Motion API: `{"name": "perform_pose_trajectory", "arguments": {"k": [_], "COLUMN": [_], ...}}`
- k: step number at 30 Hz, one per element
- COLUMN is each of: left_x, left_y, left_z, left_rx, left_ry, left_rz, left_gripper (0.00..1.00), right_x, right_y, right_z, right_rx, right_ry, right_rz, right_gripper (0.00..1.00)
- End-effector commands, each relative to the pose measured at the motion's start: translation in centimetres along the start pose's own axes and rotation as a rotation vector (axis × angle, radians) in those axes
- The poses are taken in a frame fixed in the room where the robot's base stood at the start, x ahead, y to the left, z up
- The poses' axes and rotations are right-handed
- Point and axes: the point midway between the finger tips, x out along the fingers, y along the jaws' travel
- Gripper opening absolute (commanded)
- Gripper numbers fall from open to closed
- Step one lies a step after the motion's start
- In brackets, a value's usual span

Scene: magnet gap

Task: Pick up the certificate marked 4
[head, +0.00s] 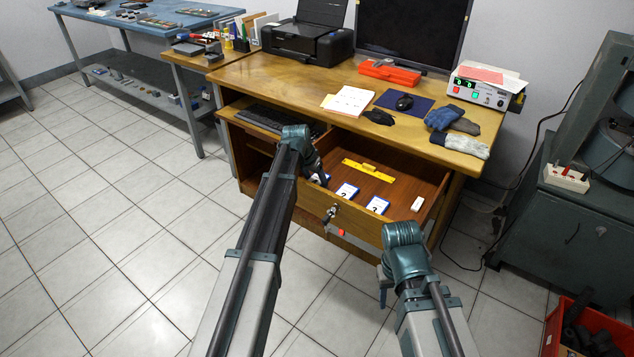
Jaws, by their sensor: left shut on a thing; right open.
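The open drawer (408,174) of the wooden desk holds blue-edged white cards with dark marks. One card (347,191) lies near the drawer's middle and another (377,205) lies right of it; their numbers are too small to read surely. My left gripper (319,178) reaches down into the drawer's left part. It is shut, with a blue-and-white card (325,177) at its fingertips, mostly hidden by the gripper; its number is not visible. My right gripper (384,292) is open and low in front of the drawer, apart from it.
A yellow ruler-like bar (368,171) and a small white item (417,203) also lie in the drawer. A lock with a key (330,213) sits on its front. Gloves (461,143), papers (348,102), a mouse (404,102) and a red case (390,73) are on the desktop.

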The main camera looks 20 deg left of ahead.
Motion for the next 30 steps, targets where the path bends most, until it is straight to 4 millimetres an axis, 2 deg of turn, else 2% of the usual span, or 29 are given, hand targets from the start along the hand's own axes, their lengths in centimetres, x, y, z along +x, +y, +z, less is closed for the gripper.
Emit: {"name": "perform_pose_trajectory", "arguments": {"k": [1, 3, 11, 16, 23, 30], "left_x": [0.0, 0.0, -0.1, -0.8, -3.2, -6.7], "left_y": [0.0, 0.0, 0.0, 0.0, 0.0, 0.0], "left_z": [0.0, 0.0, 0.0, -0.3, -1.3, -2.8], "left_rx": [0.0, 0.0, 0.0, 0.0, 0.0, 0.0], "left_ry": [0.0, 0.0, 0.0, 0.0, 0.0, 0.0], "left_rz": [0.0, 0.0, 0.0, 0.0, 0.0, 0.0], "left_gripper": [0.28, 0.17, 0.17, 0.17, 0.17, 0.17], "right_x": [0.0, 0.0, -0.1, -0.8, -3.4, -7.2], "right_y": [0.0, 0.0, 0.0, 0.1, 0.3, 0.7], "right_z": [0.0, 0.0, 0.0, 0.1, 0.2, 0.4], "right_rx": [0.0, 0.0, 0.0, 0.0, 0.0, 0.0], "right_ry": [0.0, 0.0, 0.0, 0.0, 0.0, 0.0], "right_rz": [0.0, 0.0, 0.0, 0.0, 0.0, 0.0], "right_gripper": [0.5, 0.5, 0.5, 0.5, 0.5, 0.5]}}
